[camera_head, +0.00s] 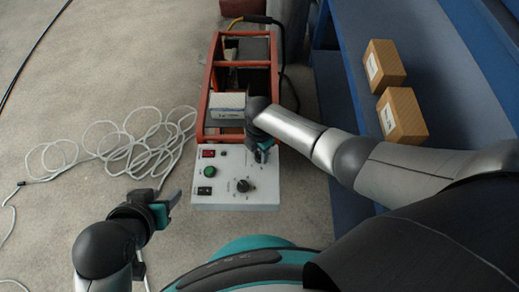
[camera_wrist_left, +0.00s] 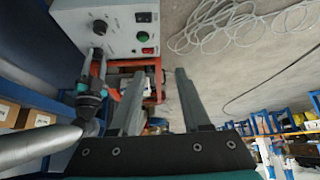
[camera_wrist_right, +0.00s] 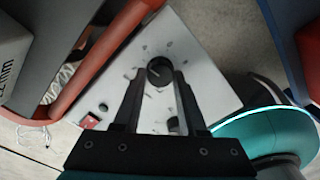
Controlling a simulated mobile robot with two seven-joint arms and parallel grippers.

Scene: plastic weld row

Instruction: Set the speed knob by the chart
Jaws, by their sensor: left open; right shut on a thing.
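The grey control panel (camera_head: 220,170) fronts the orange-framed machine. Its upper knob (camera_wrist_right: 160,72) is black, with a pale pointer line and a ring of printed marks too small to read. My right gripper (camera_head: 262,154) is shut on this knob, with a finger on either side in the right wrist view. A second black knob (camera_head: 243,186) sits lower on the panel; the left wrist view also shows it (camera_wrist_left: 99,27). My left gripper (camera_head: 168,207) is open and empty, left of the panel and apart from it. No readable chart shows.
The panel also has a red switch (camera_head: 208,153), a green button (camera_head: 210,171) and a black switch (camera_head: 205,190). A white box (camera_head: 229,104) with print sits in the orange frame (camera_head: 204,100). A pale cable (camera_head: 120,150) lies coiled left. Cartons (camera_head: 401,115) stand on a blue shelf.

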